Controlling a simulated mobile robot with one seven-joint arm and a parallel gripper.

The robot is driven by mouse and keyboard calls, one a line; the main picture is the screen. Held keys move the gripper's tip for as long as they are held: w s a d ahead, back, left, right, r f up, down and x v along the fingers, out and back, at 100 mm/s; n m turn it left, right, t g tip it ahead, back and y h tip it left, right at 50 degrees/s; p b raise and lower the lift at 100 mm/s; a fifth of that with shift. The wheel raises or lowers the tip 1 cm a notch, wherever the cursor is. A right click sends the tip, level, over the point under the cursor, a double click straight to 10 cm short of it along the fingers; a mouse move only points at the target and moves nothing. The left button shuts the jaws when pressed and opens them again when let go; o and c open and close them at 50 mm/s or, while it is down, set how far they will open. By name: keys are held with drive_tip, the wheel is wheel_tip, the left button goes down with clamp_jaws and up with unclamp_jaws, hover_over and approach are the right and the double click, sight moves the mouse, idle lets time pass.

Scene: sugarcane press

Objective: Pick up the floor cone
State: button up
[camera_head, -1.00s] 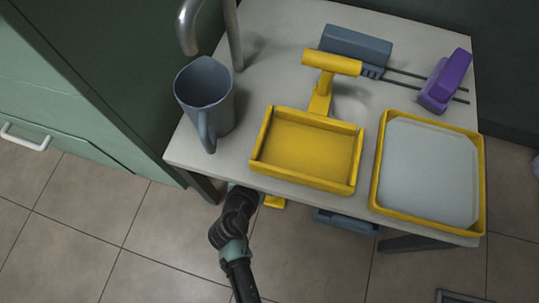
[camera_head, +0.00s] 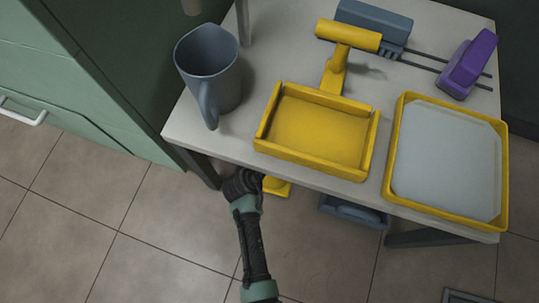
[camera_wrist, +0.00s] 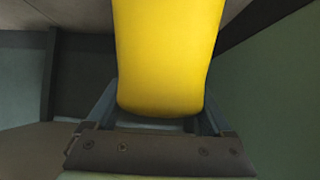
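The yellow floor cone (camera_wrist: 166,60) fills the upper middle of the wrist view, its rounded end close to the camera. My gripper (camera_wrist: 163,98) has its two fingers spread, one on each side of the cone. The cone hides part of the fingers, and I cannot tell whether either touches it. In the head view, a yellow piece, seemingly the cone's base (camera_head: 277,188), shows on the floor beside the end of my arm, just below the table's front edge. The tabletop hides the rest of it and my fingers.
The table (camera_head: 225,143) stands directly above, with a leg (camera_head: 200,166) left of my arm. On it are a grey jug (camera_head: 210,72), a yellow tray (camera_head: 318,130) and a yellow-rimmed tray (camera_head: 390,188). A blue-grey bin (camera_head: 352,211) is under the table.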

clamp_jaws()
drive_tip(key=shift+r, duration=0.1)
